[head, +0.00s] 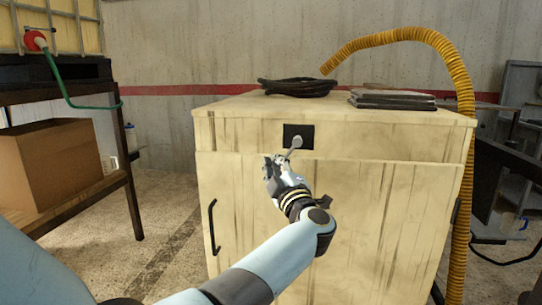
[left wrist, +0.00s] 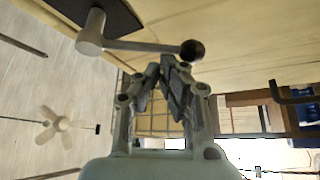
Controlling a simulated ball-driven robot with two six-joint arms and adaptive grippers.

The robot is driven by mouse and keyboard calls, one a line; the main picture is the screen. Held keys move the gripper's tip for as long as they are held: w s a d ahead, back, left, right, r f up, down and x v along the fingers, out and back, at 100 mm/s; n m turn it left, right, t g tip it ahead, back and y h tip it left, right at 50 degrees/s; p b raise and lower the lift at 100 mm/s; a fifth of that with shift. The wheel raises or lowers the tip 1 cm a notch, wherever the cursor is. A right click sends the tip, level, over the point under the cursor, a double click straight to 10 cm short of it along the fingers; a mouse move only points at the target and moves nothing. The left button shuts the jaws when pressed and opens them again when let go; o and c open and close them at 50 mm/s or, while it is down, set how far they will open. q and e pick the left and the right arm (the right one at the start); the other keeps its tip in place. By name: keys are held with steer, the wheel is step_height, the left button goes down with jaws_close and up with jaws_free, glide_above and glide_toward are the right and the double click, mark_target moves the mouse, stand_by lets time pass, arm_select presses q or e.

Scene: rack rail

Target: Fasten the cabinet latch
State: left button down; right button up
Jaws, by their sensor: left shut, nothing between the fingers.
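The wooden cabinet (head: 330,185) has a black plate (head: 306,130) on its upper front. The latch (head: 296,142) is a grey hub with a lever slanting down and left towards my gripper. In the left wrist view the latch lever (left wrist: 140,46) runs from the hub to a dark ball knob (left wrist: 192,50). My left gripper (head: 270,164) is in front of the cabinet, just below and left of the latch. Its fingertips (left wrist: 162,66) are shut and empty, close to the lever near the knob. I cannot tell whether they touch it. My right gripper is not in view.
A black handle (head: 213,227) is on the cabinet front's left. A coiled black cable (head: 297,87) and flat dark items (head: 392,100) lie on top. A yellow hose (head: 463,120) runs down the right side. A shelf with a cardboard box (head: 52,165) stands left.

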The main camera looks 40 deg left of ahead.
arm_select(q)
steer(key=shift+w+d+f+n+g+h+p, duration=0.2)
steer(key=shift+w+d+f+n+g+h, duration=0.2)
steer(key=shift+n, duration=0.65)
steer(key=shift+w+d+f+n+g+h+p, duration=0.2)
steer(key=shift+d+n+g, duration=0.25)
steer(key=shift+n, duration=0.55)
steer(key=shift+w+d+f+n+g+h+p, duration=0.3)
steer(key=shift+d+n+g+h, duration=0.15)
steer(key=shift+n, duration=0.6)
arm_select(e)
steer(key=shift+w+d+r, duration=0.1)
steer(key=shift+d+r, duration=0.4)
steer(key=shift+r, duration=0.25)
arm_select(q)
steer(key=shift+d, duration=0.1)
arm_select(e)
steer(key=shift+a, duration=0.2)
arm_select(q)
steer(key=shift+s, duration=0.1)
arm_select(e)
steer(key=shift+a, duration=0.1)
